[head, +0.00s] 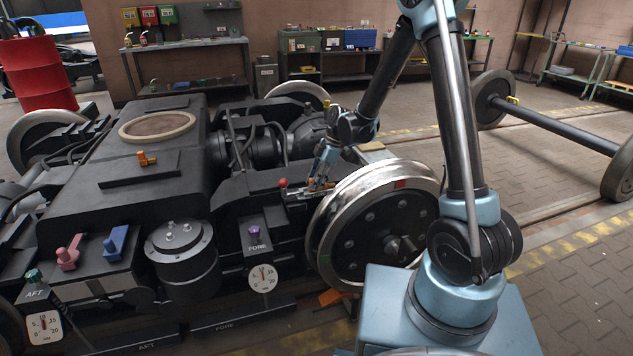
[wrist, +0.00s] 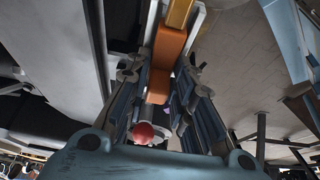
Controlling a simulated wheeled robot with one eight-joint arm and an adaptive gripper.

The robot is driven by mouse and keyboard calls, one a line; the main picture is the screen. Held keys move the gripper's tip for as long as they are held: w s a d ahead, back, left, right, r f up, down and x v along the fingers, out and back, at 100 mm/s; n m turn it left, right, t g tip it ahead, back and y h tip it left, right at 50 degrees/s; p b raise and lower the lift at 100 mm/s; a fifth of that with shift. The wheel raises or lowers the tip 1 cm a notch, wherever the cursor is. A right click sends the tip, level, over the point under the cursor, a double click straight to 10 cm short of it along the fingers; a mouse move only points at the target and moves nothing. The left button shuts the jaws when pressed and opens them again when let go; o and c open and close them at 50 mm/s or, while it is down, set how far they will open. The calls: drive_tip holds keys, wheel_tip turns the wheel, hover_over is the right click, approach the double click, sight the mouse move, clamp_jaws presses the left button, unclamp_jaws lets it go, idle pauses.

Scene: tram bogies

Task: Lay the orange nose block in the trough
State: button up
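In the wrist view an orange block (wrist: 168,45), which looks like the nose block, lies between the two fingers of my gripper (wrist: 160,82). The fingers sit close against both of its sides and appear shut on it. Its far end points to a yellowish strip between pale edges, perhaps the trough; I cannot tell whether the block touches it. In the head view my gripper (head: 318,185) is low over the bogie, just left of the large wheel. The block is hard to make out there.
A red ball knob (head: 283,183) stands close to my gripper; a red ball (wrist: 143,133) also shows in the wrist view. The steel wheel (head: 345,205) is close on the right. Another orange piece (head: 147,158) lies on the bogie top. Pink (head: 68,255) and blue (head: 115,243) pieces sit at front left.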

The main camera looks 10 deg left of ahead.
drive_tip(key=o, duration=0.3)
drive_tip(key=v, duration=1.2)
